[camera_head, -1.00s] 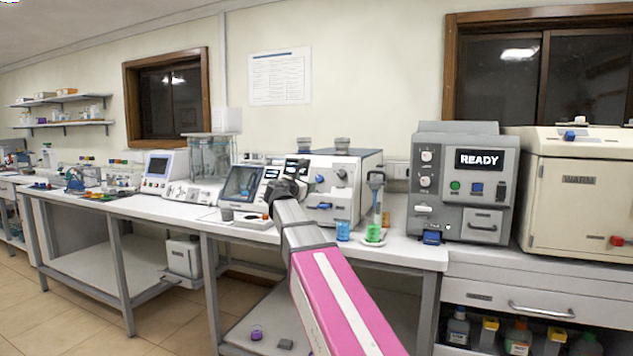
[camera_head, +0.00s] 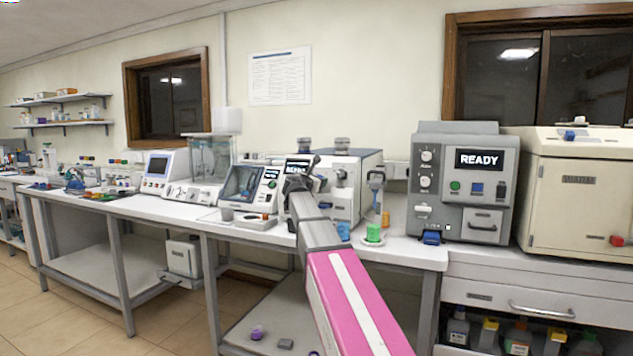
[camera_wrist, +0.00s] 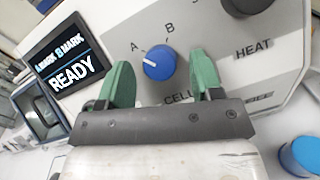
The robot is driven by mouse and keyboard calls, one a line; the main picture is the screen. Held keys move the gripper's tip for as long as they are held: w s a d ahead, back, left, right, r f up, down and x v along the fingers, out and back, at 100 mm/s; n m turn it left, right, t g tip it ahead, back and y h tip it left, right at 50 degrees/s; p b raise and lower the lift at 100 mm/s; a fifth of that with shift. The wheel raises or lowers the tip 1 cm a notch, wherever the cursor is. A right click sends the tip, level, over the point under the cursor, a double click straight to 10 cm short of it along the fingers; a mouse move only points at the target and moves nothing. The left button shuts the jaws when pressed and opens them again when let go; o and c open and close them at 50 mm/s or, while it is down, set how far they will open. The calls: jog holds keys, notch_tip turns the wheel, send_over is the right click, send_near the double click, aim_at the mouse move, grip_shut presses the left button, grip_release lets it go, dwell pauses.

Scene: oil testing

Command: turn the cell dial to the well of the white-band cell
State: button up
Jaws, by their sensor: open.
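The blue cell dial (camera_wrist: 158,63) shows in the wrist view on the pale front panel of an instrument. Its white pointer line points left and slightly up, nearer the letter A than B. The letter B stands above the dial and "CELL" below it. My gripper (camera_wrist: 161,76) is open, its two green fingers apart on the near left and right sides of the dial; contact cannot be told. In the head view my gripper (camera_head: 300,182) is in front of the instrument (camera_head: 345,195) and hides the dial. I cannot identify the white-band cell.
A dark screen (camera_wrist: 68,68) left of the dial reads READY, with small A and B text above. A dark HEAT knob (camera_wrist: 247,5) is at upper right. A blue-capped container (camera_wrist: 302,153) stands at lower right. A green-based holder (camera_head: 374,236) stands on the bench.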

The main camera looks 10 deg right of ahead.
jog(key=shift+c, duration=0.3)
jog(key=c, duration=0.9)
jog(key=shift+o, duration=0.2)
jog(key=shift+m, duration=0.5)
jog(key=shift+w+a+r+m+g, duration=0.15)
jog(key=shift+m+g, duration=1.15)
jog(key=shift+m, duration=1.65)
jog(key=shift+w+r+m+g, duration=0.15)
jog(key=shift+m+g, duration=1.15)
jog(key=shift+m, duration=1.6)
jog(key=shift+w+a+r+m+g, duration=0.15)
jog(key=shift+m+g, duration=1.15)
jog(key=shift+m, duration=1.65)
jog(key=shift+s+d, duration=0.1)
